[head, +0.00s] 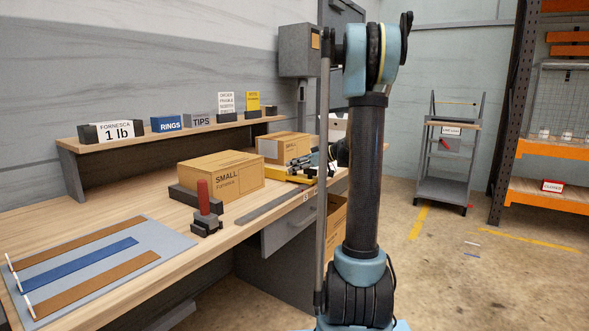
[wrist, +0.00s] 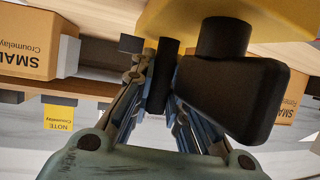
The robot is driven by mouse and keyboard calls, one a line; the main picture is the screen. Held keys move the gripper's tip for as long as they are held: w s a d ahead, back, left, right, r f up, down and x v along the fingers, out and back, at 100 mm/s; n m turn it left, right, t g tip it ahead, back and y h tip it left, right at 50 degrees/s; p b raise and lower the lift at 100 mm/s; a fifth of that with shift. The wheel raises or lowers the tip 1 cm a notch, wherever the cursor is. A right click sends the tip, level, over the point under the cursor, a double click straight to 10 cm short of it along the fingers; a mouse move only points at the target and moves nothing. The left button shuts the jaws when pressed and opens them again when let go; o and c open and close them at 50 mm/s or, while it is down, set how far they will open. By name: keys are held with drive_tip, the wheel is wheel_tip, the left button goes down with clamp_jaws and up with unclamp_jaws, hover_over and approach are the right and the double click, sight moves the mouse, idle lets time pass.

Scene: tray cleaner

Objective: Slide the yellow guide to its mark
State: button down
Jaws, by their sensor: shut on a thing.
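The yellow guide (head: 279,173) is on the workbench toward its far end, beside the boxes. In the wrist view its yellow body (wrist: 270,22) fills the upper right, with a black post and a rounded black handle (wrist: 235,90) on it. My gripper (head: 300,164) is at the guide, its fingers (wrist: 160,85) closed around a dark part by the handle. The handle hides part of the fingers. A grey rail (head: 270,208) runs along the bench's front edge, with a small white label (head: 306,196) on it; I cannot tell if this is the mark.
A SMALL carton (head: 222,176) stands left of the guide, another carton (head: 283,147) behind it. A red-handled clamp (head: 204,207) stands by the rail's near end. A grey mat (head: 165,238) with strips lies at the left. A labelled shelf (head: 165,133) runs along the back.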

drive_tip(key=s+a, duration=0.2)
drive_tip(key=s, duration=0.1)
drive_tip(key=s+a, duration=0.3)
drive_tip(key=shift+s+a, duration=0.1)
drive_tip(key=shift+s, duration=0.05)
drive_tip(key=c, duration=1.5)
unclamp_jaws()
drive_tip(key=shift+c, duration=0.2)
drive_tip(key=v, duration=1.2)
drive_tip(key=shift+f, duration=0.2)
